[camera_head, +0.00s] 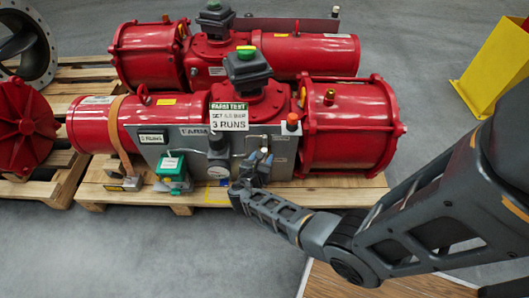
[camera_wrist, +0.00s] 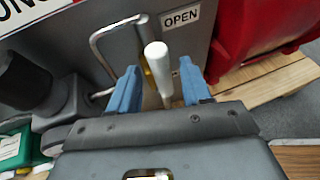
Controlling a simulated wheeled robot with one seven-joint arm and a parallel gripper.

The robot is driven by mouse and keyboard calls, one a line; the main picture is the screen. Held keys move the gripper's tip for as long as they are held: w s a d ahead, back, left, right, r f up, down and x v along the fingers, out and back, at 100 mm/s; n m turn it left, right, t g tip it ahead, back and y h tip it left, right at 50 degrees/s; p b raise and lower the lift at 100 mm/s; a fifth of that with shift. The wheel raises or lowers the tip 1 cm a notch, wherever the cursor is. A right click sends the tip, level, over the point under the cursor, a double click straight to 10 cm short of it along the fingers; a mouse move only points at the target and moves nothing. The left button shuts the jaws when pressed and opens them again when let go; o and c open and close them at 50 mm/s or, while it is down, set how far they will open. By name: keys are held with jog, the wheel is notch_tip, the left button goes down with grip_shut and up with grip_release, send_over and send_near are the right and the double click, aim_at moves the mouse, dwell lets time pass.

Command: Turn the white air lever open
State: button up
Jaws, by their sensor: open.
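The white air lever (camera_wrist: 157,62) shows in the wrist view, pointing up and toward the camera from in front of a grey panel (camera_wrist: 85,45). My gripper (camera_wrist: 159,72) is open, with one blue finger on each side of the lever. Gaps show between the lever and both fingers. In the head view my gripper (camera_head: 257,163) is at the front of the grey panel of the near red actuator (camera_head: 350,125). An OPEN label (camera_wrist: 181,17) is on the panel, up and right of the lever.
A bent metal tube (camera_wrist: 97,45) runs close to the left finger. A dark regulator (camera_wrist: 60,100) and a green box (camera_wrist: 14,152) are left of the gripper. The actuator rests on a wooden pallet (camera_head: 340,190). A yellow stand (camera_head: 495,65) is at the right.

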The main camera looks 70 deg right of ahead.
jog(key=v, duration=0.3)
jog(key=shift+a+r, duration=0.1)
jog(key=shift+a, duration=0.15)
dwell(0.4)
jog(key=s+a+r+m+t+y+p, duration=0.35)
jog(key=s+a+m+t+y, duration=0.35)
jog(key=s+a, duration=0.9)
jog(key=s+a+r+m+t+y, duration=0.2)
jog(key=a+r+m, duration=0.1)
jog(key=r, duration=0.9)
jog(key=s+a+r+m+t+y+p, duration=0.1)
jog(key=a+r+m, duration=0.3)
jog(key=r, duration=0.7)
jog(key=s+a+r+m+t+y+p, duration=0.1)
jog(key=s+a+r+m+t+y, duration=0.2)
jog(key=r, duration=0.9)
jog(key=m, duration=0.2)
jog(key=shift+s+a+r+m, duration=0.2)
jog(key=shift+s+r+m, duration=0.1)
jog(key=shift+r, duration=0.1)
